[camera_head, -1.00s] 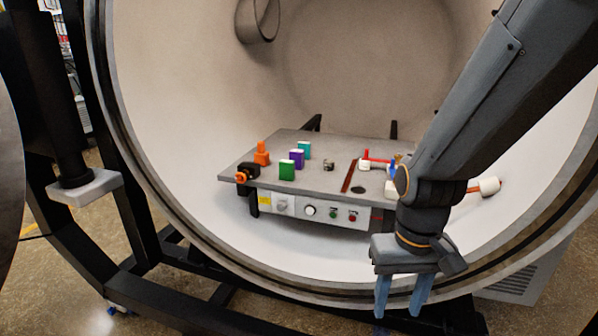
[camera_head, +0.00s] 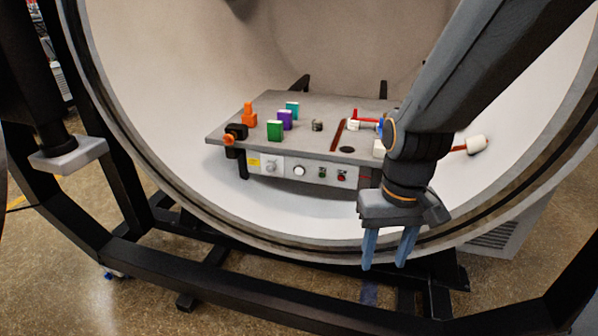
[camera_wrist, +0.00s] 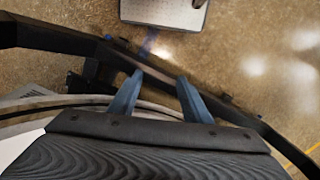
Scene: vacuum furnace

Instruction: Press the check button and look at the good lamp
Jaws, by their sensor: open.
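The panel (camera_head: 258,179) is on the front edge of the grey table inside the round chamber, in the head view. It carries a round white button (camera_head: 299,170), a grey knob (camera_head: 271,167), a small green lamp (camera_head: 322,172) and a small red lamp (camera_head: 341,176). The labels are too small to read, and I cannot tell whether either lamp is lit. My gripper (camera_head: 387,266) is open and empty, pointing down in front of the chamber rim, to the right of and below the panel. In the wrist view my gripper (camera_wrist: 161,90) is over the frame and floor.
The table (camera_head: 225,132) bears an orange piece (camera_head: 249,117), green (camera_head: 274,131), purple (camera_head: 285,119) and teal (camera_head: 292,109) blocks. The chamber rim (camera_head: 215,220) curves below the panel. A black frame (camera_head: 200,275) stands below. My arm hides the table's right end.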

